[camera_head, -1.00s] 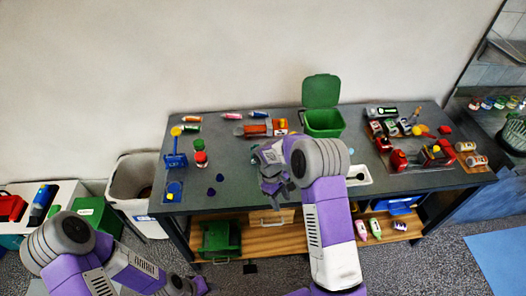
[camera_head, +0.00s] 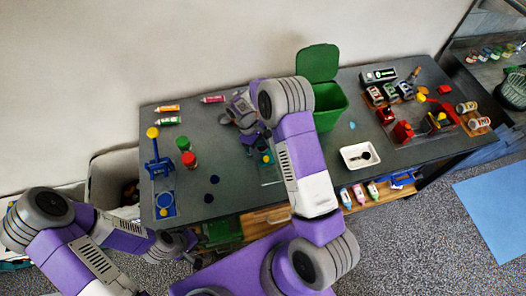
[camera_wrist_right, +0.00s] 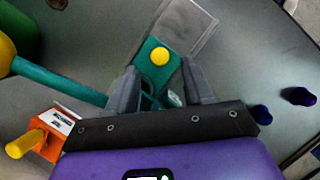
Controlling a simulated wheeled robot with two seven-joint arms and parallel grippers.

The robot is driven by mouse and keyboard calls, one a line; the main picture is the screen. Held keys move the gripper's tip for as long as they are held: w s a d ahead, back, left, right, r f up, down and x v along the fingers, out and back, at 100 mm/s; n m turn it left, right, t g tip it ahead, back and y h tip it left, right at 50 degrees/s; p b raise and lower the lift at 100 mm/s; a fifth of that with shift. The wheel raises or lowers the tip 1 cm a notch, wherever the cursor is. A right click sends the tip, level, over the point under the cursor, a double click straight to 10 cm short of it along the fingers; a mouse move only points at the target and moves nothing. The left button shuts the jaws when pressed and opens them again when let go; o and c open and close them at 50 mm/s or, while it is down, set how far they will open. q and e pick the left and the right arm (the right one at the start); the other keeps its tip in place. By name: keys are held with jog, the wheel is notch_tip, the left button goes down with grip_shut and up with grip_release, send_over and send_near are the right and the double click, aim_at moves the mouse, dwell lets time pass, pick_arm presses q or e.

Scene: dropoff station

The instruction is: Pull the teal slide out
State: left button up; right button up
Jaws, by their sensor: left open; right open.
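The teal slide (camera_wrist_right: 152,66) is a flat teal piece with a round yellow knob (camera_wrist_right: 160,56). It lies in a clear-walled track (camera_wrist_right: 188,25) on the grey table. In the head view the slide (camera_head: 265,158) shows just right of and below my right gripper (camera_head: 247,138). In the wrist view my right gripper (camera_wrist_right: 162,88) is open, its two fingers on either side of the slide's near end, with the knob just beyond the fingertips. I cannot tell whether they touch it. My left gripper (camera_head: 188,246) is low at the table's front left, open and empty.
A teal rod (camera_wrist_right: 60,80) with a yellow ball and an orange block (camera_wrist_right: 50,140) with a yellow handle are left of the fingers in the wrist view. A green bin (camera_head: 330,105) and white tray (camera_head: 358,157) stand right of my right arm. A blue stand (camera_head: 160,172) is at left.

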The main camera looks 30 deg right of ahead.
aim_at(266, 158)
jog(key=shift+x, duration=2.1)
grip_shut()
